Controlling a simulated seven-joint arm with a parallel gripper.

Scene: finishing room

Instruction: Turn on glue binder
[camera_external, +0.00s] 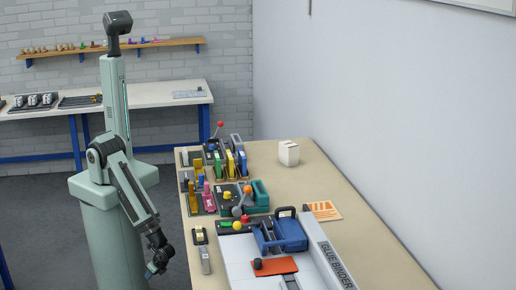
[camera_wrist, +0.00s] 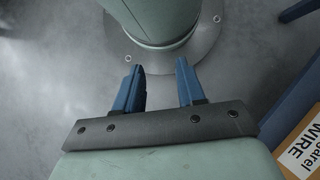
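The glue binder (camera_external: 333,262) is a long pale machine at the near end of the bench, with its name on the right rail. A blue carriage (camera_external: 287,234) and an orange-red plate (camera_external: 276,266) with a black knob sit on it. Its near end is cut off by the frame. My gripper (camera_external: 157,268) hangs left of the bench, apart from the binder. In the wrist view its blue fingers (camera_wrist: 159,67) are spread and empty above the floor.
The wooden bench (camera_external: 375,255) has clear room along its right side. Several colourful tools and presses (camera_external: 225,175) crowd its left side. A white box (camera_external: 288,153) and an orange-white card (camera_external: 324,210) lie farther back. A cardboard piece lettered "WIRE" (camera_wrist: 303,150) shows in the wrist view.

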